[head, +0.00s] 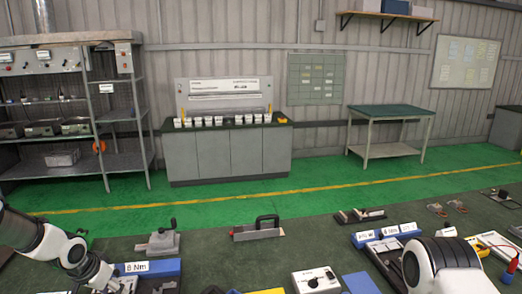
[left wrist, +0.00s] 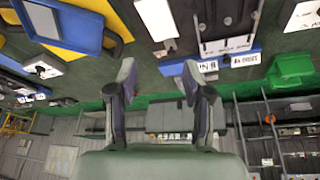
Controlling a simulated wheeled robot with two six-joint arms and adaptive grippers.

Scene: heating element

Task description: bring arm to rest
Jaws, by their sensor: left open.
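My left arm (head: 45,240) comes in at the lower left of the head view, bent low over the dark green bench top. My left gripper (left wrist: 158,78) shows in the left wrist view with its two dark fingers spread apart and nothing between them. That view is upside down, with the bench at the top and the wall at the bottom. My right arm (head: 450,265) shows at the lower right of the head view as a white and black link. My right gripper is outside the frames.
A blue fixture labelled "8 Nm" (head: 150,267) sits close beside my left arm. A metal vise (head: 160,243), a block with a black handle (head: 258,229) and a white switch box (head: 316,281) stand on the bench. Bare bench surface (head: 205,255) shows between them.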

